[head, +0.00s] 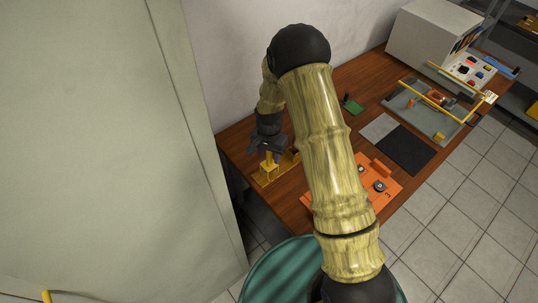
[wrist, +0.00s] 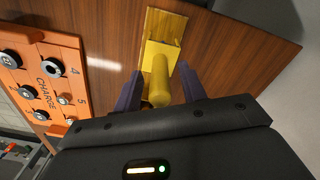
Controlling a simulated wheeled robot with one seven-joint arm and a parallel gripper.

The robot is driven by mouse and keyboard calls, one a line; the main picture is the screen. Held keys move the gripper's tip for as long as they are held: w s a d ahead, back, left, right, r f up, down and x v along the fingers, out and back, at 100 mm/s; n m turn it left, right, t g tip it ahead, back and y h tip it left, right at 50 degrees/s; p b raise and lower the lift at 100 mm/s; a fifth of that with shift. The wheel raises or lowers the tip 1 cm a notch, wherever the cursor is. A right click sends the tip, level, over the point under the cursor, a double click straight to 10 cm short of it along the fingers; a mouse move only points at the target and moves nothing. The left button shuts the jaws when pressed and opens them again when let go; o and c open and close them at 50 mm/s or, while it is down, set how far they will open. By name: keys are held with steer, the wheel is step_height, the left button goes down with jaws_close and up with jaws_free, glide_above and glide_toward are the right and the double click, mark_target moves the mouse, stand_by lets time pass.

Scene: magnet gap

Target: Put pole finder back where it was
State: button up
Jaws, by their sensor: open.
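A yellow piece with an upright round post, which I take to be the pole finder (wrist: 160,82), stands at the near left end of the wooden table. It sits on or in a yellow holder (head: 285,167), also visible in the wrist view (wrist: 163,35). I cannot tell where the piece ends and the holder begins. My gripper (head: 268,146) is low over it, pointing down. In the wrist view the two dark fingers (wrist: 159,88) are open, one on each side of the round post.
An orange CHARGE board (wrist: 45,75) with several round dark pieces lies beside it. Grey and black mats (head: 406,150), a small green block (head: 353,104), a grey tray with yellow rails (head: 408,107) and a grey box (head: 420,40) are farther off. A tall cabinet (head: 110,150) stands left.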

step_height(320, 180, up, 12)
steer(key=b, duration=0.2)
steer(key=shift+f+b, duration=0.2)
steer(key=shift+b, duration=0.15)
steer(key=s+d+r+n+t, duration=0.1)
steer(key=s+d+r+n, duration=0.2)
steer(key=s, duration=0.6)
steer(key=s+d+r+n+t, duration=0.1)
steer(key=s+d+r+n, duration=0.1)
steer(key=s+d+r, duration=0.2)
steer(key=s+d, duration=0.3)
steer(key=s, duration=0.2)
steer(key=shift+d+n+t, duration=0.3)
steer(key=shift+d+n, duration=0.1)
steer(key=shift+s+r, duration=0.1)
steer(key=shift+c, duration=0.5)
